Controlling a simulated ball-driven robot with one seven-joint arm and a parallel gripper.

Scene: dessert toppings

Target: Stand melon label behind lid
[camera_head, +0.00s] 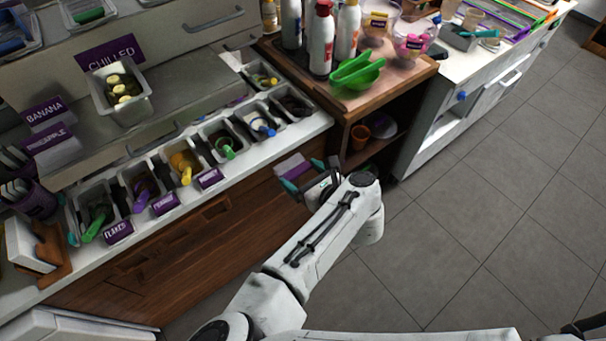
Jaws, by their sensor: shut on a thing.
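My gripper (304,175) is in front of the counter's wooden front, near the right end of the topping row. It is shut on a small purple card with a pale edge (291,166), which looks like a label. Its writing is too small to read, so I cannot tell whether it says melon. The card is held in the air, apart from the counter. Similar purple labels (210,178) stand along the counter's front edge before the topping pans. I cannot pick out the lid for certain.
Topping pans with coloured spoons (184,165) line the white counter. The floor (470,220) is clear.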

